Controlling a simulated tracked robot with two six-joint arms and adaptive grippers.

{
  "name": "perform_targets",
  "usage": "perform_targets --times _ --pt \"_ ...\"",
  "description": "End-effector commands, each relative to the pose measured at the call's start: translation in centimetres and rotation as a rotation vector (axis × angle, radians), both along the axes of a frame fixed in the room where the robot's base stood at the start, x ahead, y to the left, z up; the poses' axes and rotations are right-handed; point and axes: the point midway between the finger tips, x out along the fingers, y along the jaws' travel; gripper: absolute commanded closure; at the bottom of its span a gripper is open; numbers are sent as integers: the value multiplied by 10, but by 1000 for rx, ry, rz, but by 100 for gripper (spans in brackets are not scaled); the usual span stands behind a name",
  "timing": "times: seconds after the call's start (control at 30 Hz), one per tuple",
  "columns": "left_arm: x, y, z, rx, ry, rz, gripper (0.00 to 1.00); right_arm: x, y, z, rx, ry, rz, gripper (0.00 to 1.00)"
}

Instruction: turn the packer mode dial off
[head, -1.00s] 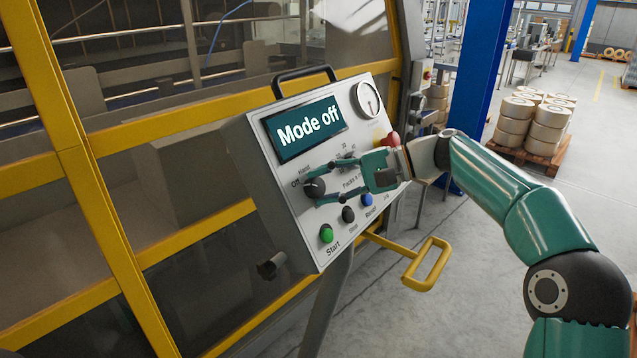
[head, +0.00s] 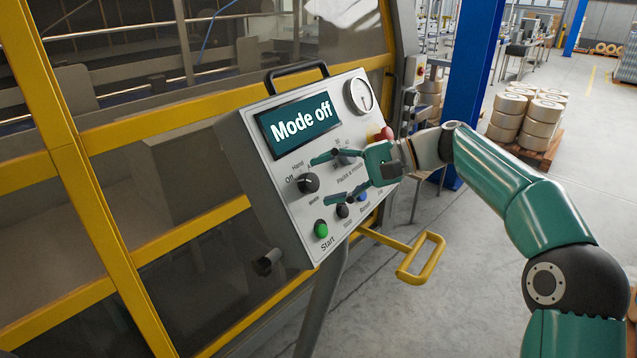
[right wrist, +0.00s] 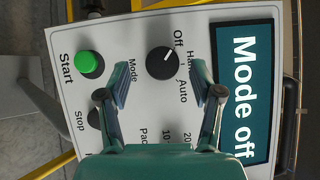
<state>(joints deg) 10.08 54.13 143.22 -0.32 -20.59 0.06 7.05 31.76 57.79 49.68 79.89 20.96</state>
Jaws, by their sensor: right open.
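The black mode dial (head: 308,183) sits on the tilted control panel (head: 290,222), and its white mark points toward Off. The panel's screen (head: 298,124) reads "Mode off". The dial also shows in the right wrist view (right wrist: 162,61), beyond the fingertips and between their lines. My right gripper (head: 319,180) is open and empty, with its fingers spread in front of the panel to the right of the dial. It also shows in the right wrist view (right wrist: 160,84), apart from the dial. My left gripper is not in view.
A green start button (head: 321,229), a black stop button (head: 342,211) and a red button (head: 387,133) are on the panel. A yellow handle (head: 421,258) juts out at lower right. Yellow guard framing (head: 75,165) stands at left.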

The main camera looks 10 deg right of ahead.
Motion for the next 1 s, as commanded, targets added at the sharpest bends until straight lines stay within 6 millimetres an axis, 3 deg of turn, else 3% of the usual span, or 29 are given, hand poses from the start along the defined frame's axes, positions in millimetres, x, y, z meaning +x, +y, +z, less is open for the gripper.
perform_targets --times 0.3,0.5,1.0 --pt "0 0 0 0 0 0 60 -17 -58 21 -1 0 -4 35" --pt "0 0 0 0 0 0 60 -25 -83 30 -2 2 -1 35" --pt "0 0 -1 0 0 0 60 -29 -91 33 -1 4 1 35"
